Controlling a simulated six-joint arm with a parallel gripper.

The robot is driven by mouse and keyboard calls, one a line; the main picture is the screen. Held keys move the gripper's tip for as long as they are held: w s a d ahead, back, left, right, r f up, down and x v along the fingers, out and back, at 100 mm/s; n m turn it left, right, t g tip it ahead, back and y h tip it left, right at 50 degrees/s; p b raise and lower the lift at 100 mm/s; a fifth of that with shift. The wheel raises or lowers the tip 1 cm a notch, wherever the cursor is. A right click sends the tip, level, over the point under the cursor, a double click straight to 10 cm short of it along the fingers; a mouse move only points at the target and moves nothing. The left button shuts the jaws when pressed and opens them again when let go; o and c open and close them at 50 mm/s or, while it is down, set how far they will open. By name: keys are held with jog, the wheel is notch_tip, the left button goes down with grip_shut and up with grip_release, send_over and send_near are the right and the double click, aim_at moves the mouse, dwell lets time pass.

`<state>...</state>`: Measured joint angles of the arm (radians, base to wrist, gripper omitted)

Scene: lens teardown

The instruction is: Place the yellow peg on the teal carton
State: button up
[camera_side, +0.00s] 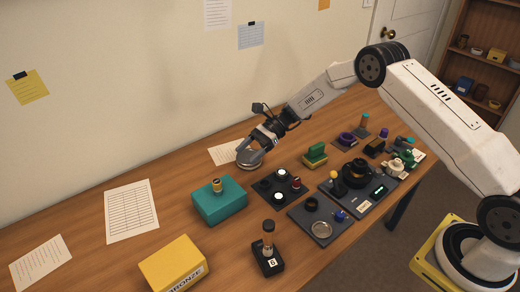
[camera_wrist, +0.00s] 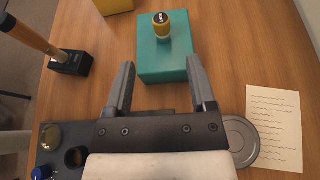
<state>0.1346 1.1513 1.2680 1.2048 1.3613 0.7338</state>
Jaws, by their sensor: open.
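The yellow peg (camera_side: 217,186), with a dark band and a black top, stands upright on top of the teal carton (camera_side: 222,205). In the wrist view the peg (camera_wrist: 163,29) shows its lettered black cap near the far part of the carton (camera_wrist: 152,65). My gripper (camera_side: 254,148) is behind and to the right of the carton in the side view. In the wrist view my gripper (camera_wrist: 161,62) has its fingers wide apart with nothing between them, apart from the peg, which is beyond the fingertips.
A grey round lid (camera_wrist: 238,141) lies by my gripper, beside a paper sheet (camera_wrist: 274,125). A black stand (camera_side: 268,260) holds an upright tool. A yellow box (camera_side: 174,266) is at the front. A black tray (camera_side: 272,198) and other part trays lie right of the carton.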

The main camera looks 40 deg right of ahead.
jog(key=s+d+r+n+t+h, duration=0.1)
jog(key=s+d+r+n+h, duration=0.1)
jog(key=s+n, duration=0.4)
jog(key=s+d+r+n+h, duration=0.3)
jog(key=s+n+h, duration=0.3)
jog(key=s, duration=0.5)
jog(key=s+d+r+n+t+h, duration=0.1)
jog(key=s+d+n+h, duration=0.3)
jog(key=s, duration=0.5)
jog(key=shift+s+r+n+t+h, duration=0.15)
jog(key=shift+r+n+t+h, duration=0.15)
jog(key=shift+r+n+h, duration=0.55)
